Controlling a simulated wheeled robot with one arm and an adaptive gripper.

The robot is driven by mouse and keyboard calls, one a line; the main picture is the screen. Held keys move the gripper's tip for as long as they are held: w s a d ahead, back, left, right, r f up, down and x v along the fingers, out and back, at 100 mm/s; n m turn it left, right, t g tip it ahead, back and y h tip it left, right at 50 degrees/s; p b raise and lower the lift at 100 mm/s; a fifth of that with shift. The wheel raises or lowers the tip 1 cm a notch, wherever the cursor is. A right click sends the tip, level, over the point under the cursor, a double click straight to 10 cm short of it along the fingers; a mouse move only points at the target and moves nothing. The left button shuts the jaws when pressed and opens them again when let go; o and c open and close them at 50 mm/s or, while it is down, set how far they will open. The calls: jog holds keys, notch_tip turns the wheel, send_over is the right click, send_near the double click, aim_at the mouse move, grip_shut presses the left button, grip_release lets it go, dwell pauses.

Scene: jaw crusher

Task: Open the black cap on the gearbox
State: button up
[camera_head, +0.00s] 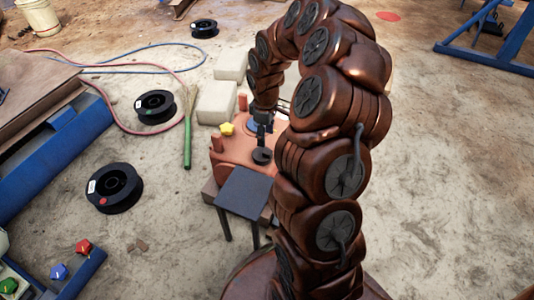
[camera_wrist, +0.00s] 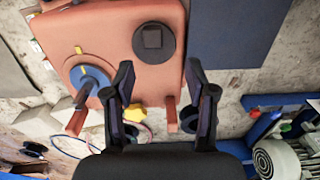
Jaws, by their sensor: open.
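The orange gearbox (camera_head: 234,163) stands on the ground in the head view and fills the upper left of the wrist view (camera_wrist: 105,25). Its round black cap with a square raised middle (camera_wrist: 153,42) sits on its top face; it also shows in the head view (camera_head: 261,156). My gripper (camera_wrist: 161,80) is open and empty. Its two dark fingers are wide apart, and the cap shows just beyond the fingertips, near the left finger. In the head view my gripper (camera_head: 263,122) is over the gearbox, behind the cap, and partly hidden by the arm.
A blue round part (camera_wrist: 90,76) and a yellow plug (camera_wrist: 135,113) are on the gearbox. A small dark table (camera_head: 245,192) stands right in front of it. Pale blocks (camera_head: 216,103), a green-handled broom (camera_head: 187,145) and black spools (camera_head: 115,188) lie around.

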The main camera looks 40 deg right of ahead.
aim_at(267, 152)
jog(key=shift+w+d+f, duration=0.1)
jog(key=shift+d+f, duration=0.4)
jog(key=shift+f, duration=0.15)
notch_tip(267, 152, down, 8)
jog(key=b, duration=0.2)
jog(key=shift+r+b, duration=0.25)
jog(key=shift+b, duration=0.05)
jog(key=shift+c, duration=0.4)
grip_shut()
jog(key=shift+a, duration=0.15)
